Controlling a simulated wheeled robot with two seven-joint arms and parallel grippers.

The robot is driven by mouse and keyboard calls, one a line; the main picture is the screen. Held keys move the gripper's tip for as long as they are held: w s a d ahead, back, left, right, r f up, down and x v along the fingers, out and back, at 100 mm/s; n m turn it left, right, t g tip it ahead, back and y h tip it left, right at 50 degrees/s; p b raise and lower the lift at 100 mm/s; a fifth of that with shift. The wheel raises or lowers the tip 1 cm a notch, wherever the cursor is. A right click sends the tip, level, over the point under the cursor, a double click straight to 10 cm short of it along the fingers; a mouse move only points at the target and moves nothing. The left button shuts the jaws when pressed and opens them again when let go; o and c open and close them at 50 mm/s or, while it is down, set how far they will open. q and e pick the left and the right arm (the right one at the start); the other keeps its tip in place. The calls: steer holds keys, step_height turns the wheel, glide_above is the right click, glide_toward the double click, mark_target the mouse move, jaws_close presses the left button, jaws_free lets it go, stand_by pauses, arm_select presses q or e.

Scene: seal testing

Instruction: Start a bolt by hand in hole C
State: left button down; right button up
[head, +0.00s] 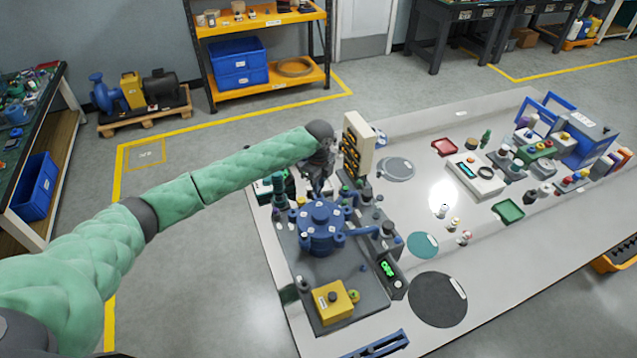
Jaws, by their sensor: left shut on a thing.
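A round blue flanged housing (321,228) with lugs around its rim stands on a grey base plate (326,272) at the near left of the table. The letters of its holes are too small to read, so I cannot tell which is hole C. My left gripper (318,186) points down at the far edge of the housing, with the green-sleeved arm coming in from the left. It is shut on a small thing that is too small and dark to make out. A cream upright panel (359,138) with rows of dark and yellow parts stands just right of my left wrist. My right gripper is out of view.
A yellow box (335,301) with a dark knob sits at the plate's near end. A small unit with a green display (389,269) stands right of the housing. A dark round mat (438,299) lies further right. The table's middle has bare room.

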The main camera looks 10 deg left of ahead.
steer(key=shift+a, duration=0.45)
arm_select(q)
steer(key=shift+f, duration=0.3)
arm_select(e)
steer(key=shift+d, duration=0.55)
arm_select(q)
steer(key=shift+f, duration=0.2)
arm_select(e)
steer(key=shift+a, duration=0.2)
arm_select(q)
steer(key=shift+f, duration=0.1)
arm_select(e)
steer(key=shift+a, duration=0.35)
arm_select(q)
steer(key=shift+f, duration=0.35)
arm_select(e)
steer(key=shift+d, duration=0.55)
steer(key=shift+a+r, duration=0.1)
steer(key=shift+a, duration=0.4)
